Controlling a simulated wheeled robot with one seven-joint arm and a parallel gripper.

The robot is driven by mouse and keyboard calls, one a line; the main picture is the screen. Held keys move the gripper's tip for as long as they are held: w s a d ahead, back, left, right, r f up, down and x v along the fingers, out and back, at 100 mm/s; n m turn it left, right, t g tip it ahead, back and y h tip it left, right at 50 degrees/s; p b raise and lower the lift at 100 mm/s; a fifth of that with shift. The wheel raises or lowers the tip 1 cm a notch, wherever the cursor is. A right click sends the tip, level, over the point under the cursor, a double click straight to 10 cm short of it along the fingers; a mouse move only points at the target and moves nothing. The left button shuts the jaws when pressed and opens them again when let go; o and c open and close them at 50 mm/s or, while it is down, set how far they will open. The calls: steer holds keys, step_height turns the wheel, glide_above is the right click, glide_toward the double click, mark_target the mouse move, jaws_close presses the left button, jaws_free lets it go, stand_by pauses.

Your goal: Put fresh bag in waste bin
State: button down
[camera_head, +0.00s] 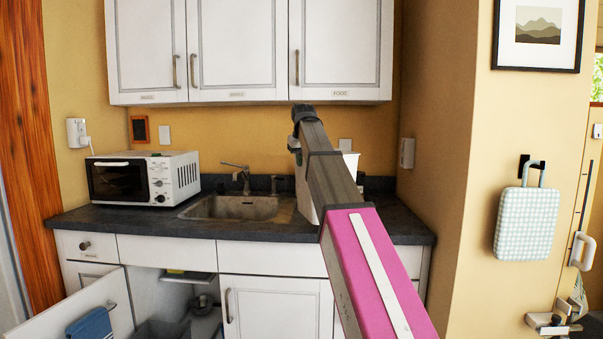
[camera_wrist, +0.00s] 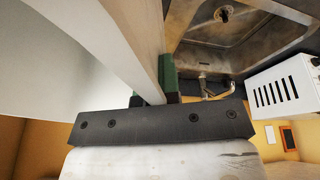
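A white, open-topped container that looks like the waste bin (camera_head: 305,190) stands on the dark counter right of the sink, partly hidden behind my arm. In the wrist view its pale wall (camera_wrist: 118,45) runs between the green fingers of my gripper (camera_wrist: 152,88). The fingers lie close on both sides of this wall and appear shut on it. In the head view the fingertips are hidden behind my arm. I cannot make out a fresh bag in either view, and the inside of the bin is not clear.
The sink (camera_head: 232,207) and a white microwave (camera_head: 142,179) are left of the bin. Below, a cabinet door (camera_head: 85,312) stands open with a blue towel (camera_head: 91,326) on it. Wall cabinets (camera_head: 245,50) hang above. A wall juts forward on the right, holding a checked bag-shaped item (camera_head: 526,222).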

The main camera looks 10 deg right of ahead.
mark_target(301, 173)
step_height(301, 173, down, 4)
steer(key=shift+d+f, duration=0.1)
stand_by(0.4)
steer(key=c, duration=1.3)
jaws_free()
steer(key=shift+c, duration=0.2)
